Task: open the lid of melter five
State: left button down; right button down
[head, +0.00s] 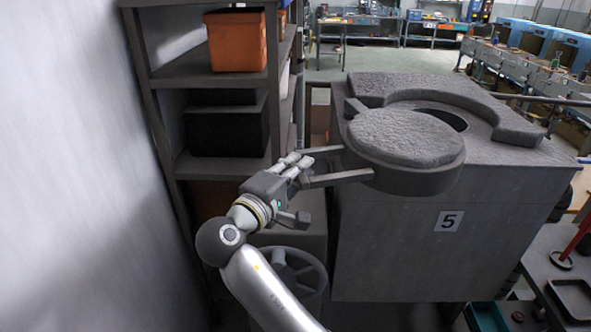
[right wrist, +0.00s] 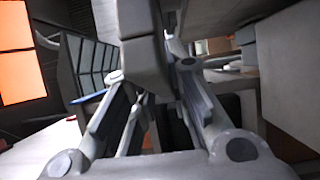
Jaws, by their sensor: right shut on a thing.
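Melter five (head: 395,235) is a big grey box with a "5" label on its front, at the right of the head view. Its round, rough-topped lid (head: 408,140) sits swung toward the front left. Part of the dark round opening (head: 445,113) shows behind it. Grey handle bars (head: 340,178) stick out from the lid to the left. My right gripper (head: 303,165) is at the left end of these bars, shut on the lid handle. In the right wrist view, a grey bar (right wrist: 142,60) runs between the fingers. My left gripper is out of view.
A shelf rack (head: 215,170) with an orange bin (head: 237,40) and a black bin (head: 225,128) stands to the left, beside a pale wall. A side table (head: 555,265) is at the lower right.

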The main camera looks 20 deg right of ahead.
jog(key=shift+r, duration=0.1)
jog(key=c, duration=1.4)
grip_release()
jog(key=shift+d, duration=0.1)
jog(key=shift+c, duration=0.2)
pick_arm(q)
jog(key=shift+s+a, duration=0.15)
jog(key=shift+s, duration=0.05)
pick_arm(e)
jog(key=shift+o, duration=0.3)
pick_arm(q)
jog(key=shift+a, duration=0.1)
